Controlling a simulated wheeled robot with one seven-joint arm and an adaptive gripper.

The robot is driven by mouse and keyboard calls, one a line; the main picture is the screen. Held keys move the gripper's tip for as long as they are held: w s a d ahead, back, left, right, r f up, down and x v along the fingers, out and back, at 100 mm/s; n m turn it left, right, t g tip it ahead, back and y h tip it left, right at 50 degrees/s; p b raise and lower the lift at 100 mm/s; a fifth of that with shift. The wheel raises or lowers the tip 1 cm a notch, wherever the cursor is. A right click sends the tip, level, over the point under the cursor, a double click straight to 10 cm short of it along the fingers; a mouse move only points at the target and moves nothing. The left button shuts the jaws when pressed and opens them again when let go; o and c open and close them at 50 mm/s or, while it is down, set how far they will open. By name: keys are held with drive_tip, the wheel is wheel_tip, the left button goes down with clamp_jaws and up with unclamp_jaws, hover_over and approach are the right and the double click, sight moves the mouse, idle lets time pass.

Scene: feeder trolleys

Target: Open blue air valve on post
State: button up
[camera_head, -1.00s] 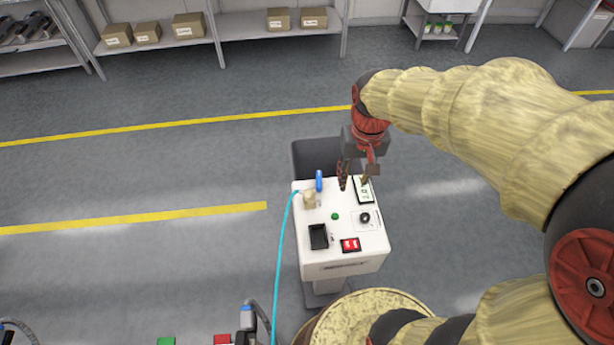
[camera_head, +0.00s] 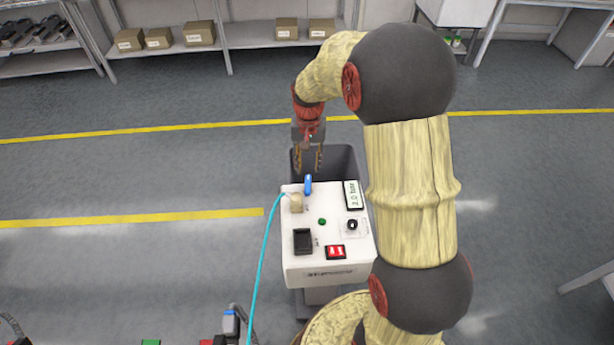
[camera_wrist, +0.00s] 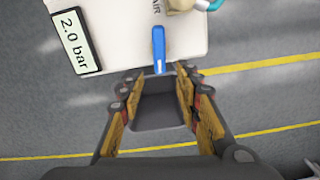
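The blue air valve (camera_head: 308,185) is a small blue lever at the back edge of the white control box (camera_head: 305,262) on the post. In the wrist view the blue lever (camera_wrist: 159,48) lies next to the printed word AIR and points toward my gripper (camera_wrist: 160,92). My gripper (camera_head: 308,166) is open and empty, just behind the box's back edge, with the lever ahead of and between its fingers. No contact with the lever shows. A display (camera_head: 353,195) on the box reads 2.0 bar; it also shows in the wrist view (camera_wrist: 74,40).
A black holder (camera_head: 303,241), green button (camera_head: 322,222), black knob (camera_head: 352,225) and red switch (camera_head: 335,252) are on the box. A dark bin (camera_head: 343,165) stands behind it.

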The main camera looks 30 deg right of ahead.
sight(308, 177)
wheel_tip(308, 177, down, 6)
drive_tip(key=shift+r+b, duration=0.1)
drive_tip(key=shift+b, duration=0.8)
drive_tip(key=shift+c, duration=1.2)
clamp_jaws()
